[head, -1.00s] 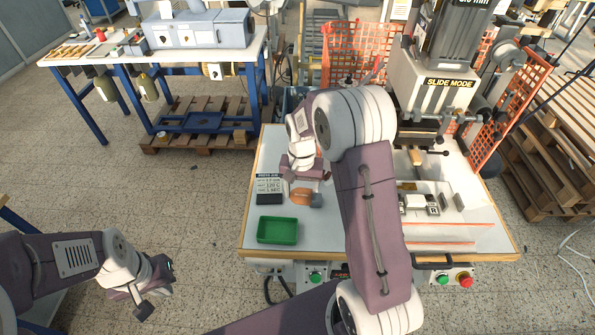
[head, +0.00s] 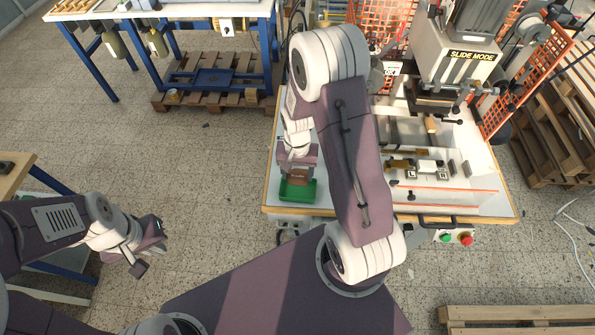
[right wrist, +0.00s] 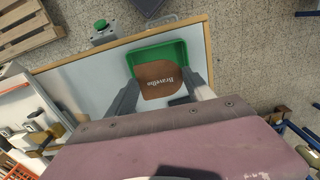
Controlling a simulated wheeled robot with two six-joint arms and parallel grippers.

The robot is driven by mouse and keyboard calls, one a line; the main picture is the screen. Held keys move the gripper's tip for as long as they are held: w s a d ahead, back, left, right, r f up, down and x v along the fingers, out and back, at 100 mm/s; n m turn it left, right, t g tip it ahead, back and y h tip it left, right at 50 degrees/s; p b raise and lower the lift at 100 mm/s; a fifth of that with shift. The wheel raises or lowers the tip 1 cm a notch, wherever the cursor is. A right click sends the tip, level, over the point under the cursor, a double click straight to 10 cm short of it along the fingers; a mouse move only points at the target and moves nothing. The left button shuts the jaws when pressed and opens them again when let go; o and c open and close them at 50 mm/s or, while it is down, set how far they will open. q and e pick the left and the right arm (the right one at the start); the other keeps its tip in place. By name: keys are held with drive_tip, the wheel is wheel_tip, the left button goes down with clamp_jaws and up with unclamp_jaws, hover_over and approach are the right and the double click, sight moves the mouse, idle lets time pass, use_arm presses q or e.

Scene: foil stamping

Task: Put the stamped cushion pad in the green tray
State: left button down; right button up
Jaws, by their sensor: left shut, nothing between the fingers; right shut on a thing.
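The cushion pad (right wrist: 158,80) is brown with pale lettering and a rounded edge, seen in the right wrist view. My right gripper (right wrist: 165,92) is shut on it, one finger on each side. The green tray (right wrist: 150,53) lies behind the pad in that view, its far part and rim showing. In the head view my right gripper (head: 298,170) is over the back of the green tray (head: 297,193). The pad overlaps the tray; I cannot tell how high above its floor. My left gripper (head: 148,258) is shut and empty, over the floor at the left.
The stamping press (head: 455,65) stands at the back right of the white-topped table (head: 440,200). Small metal parts (head: 425,168) lie in front of it. Green and red buttons (head: 456,238) sit on the front edge. A blue-legged bench stands at the back left.

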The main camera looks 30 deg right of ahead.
sight(298, 176)
drive_tip(key=f+b, duration=0.2)
drive_tip(key=f, duration=0.1)
drive_tip(key=f+b, duration=0.1)
drive_tip(key=shift+d+f, duration=0.3)
drive_tip(key=shift+f, duration=0.25)
drive_tip(key=shift+a, duration=0.15)
drive_tip(key=o, duration=1.4)
drive_tip(key=shift+c, duration=0.2)
drive_tip(key=shift+r, duration=0.25)
wheel_tip(298, 176, up, 9)
drive_tip(key=shift+f+b, duration=0.15)
drive_tip(key=shift+b, duration=0.75)
